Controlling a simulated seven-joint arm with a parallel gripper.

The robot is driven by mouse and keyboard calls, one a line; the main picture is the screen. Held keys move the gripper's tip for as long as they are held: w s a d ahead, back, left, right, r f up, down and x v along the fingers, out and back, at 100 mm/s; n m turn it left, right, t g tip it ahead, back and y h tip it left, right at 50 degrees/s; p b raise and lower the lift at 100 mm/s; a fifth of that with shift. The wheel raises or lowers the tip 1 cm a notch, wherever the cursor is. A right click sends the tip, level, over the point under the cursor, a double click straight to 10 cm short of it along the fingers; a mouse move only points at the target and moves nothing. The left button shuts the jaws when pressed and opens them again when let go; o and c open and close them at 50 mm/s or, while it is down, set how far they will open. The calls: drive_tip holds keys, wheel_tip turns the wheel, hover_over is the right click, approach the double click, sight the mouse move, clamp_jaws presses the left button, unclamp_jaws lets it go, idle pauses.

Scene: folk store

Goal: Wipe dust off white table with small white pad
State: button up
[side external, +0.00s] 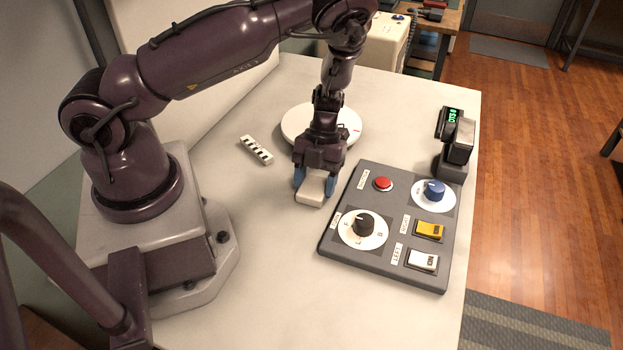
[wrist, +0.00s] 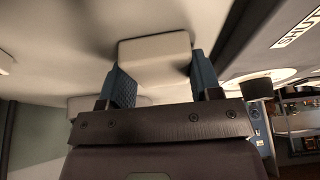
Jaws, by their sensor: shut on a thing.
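The small white pad (side external: 309,193) is a rounded block between the blue fingertips of my gripper (side external: 315,184). My gripper is shut on it and points down at the white table (side external: 248,240), left of the grey control panel. In the wrist view the pad (wrist: 155,48) shows between the two blue fingers of my gripper (wrist: 157,80), close to the table surface (wrist: 60,40). I cannot tell whether the pad touches the table. I cannot make out any dust on the table.
The grey panel (side external: 340,196) with knobs and switches is just right of my gripper. A round white disc (side external: 293,122) lies behind it. A small black-and-white strip (side external: 256,149) lies to the left. A dark device (side external: 456,145) stands by the right edge. The front table area is clear.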

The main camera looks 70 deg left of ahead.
sight(279, 185)
drive_tip(key=s+a, duration=0.3)
drive_tip(key=shift+s+a+f, duration=0.1)
drive_tip(key=shift+s+a, duration=2.05)
drive_tip(key=shift+s, duration=0.05)
drive_tip(key=shift+w+d, duration=0.7)
drive_tip(key=shift+w, duration=0.05)
drive_tip(key=shift+w+d, duration=1.85)
drive_tip(key=shift+d, duration=0.05)
drive_tip(key=shift+w+d, duration=1.35)
drive_tip(key=shift+r, duration=4.15)
